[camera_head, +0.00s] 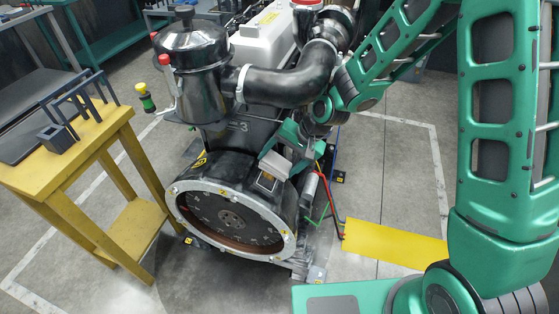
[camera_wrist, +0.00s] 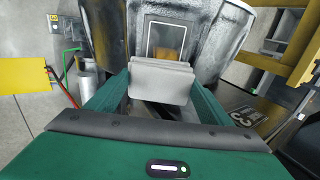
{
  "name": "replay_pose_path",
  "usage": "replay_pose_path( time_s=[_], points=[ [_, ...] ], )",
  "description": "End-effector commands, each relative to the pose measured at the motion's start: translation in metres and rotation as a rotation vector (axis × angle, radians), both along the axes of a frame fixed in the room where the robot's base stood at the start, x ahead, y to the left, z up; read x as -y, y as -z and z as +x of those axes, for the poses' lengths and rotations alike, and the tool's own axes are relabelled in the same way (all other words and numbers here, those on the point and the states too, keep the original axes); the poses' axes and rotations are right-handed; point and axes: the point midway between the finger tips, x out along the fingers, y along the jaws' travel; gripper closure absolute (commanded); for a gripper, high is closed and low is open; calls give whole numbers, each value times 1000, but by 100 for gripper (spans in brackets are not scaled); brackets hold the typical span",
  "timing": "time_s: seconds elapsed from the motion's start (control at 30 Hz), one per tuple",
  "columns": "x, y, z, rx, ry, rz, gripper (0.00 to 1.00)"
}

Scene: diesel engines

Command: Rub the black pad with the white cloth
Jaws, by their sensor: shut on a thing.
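My gripper (camera_head: 283,150) is shut on the white cloth (camera_head: 274,163), a pale folded block. In the wrist view the cloth (camera_wrist: 160,82) sits between the two green fingers of my gripper (camera_wrist: 162,84). A small dark pad with a pale outline (camera_head: 266,182) lies on top of the black round engine housing, just in front of the cloth. In the wrist view the pad (camera_wrist: 166,35) shows beyond the cloth, with a brownish patch at its near end. The cloth hides the pad's near edge there. I cannot tell whether they touch.
The diesel engine (camera_head: 232,215) stands on the floor, with a thick black pipe (camera_head: 290,82) and black canister (camera_head: 192,55) above the housing. Coloured wires (camera_head: 328,190) run beside it. A yellow workbench (camera_head: 75,150) stands left, and a yellow plate (camera_head: 395,246) lies right.

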Motion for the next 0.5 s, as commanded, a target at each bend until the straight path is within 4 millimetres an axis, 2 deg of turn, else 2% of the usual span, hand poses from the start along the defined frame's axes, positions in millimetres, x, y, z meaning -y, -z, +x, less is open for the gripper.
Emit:
replay_pose_path(
  time_s=[0.5],
  points=[
    [-11, -2, -32, -1, -3, 0, 44]
  ],
)
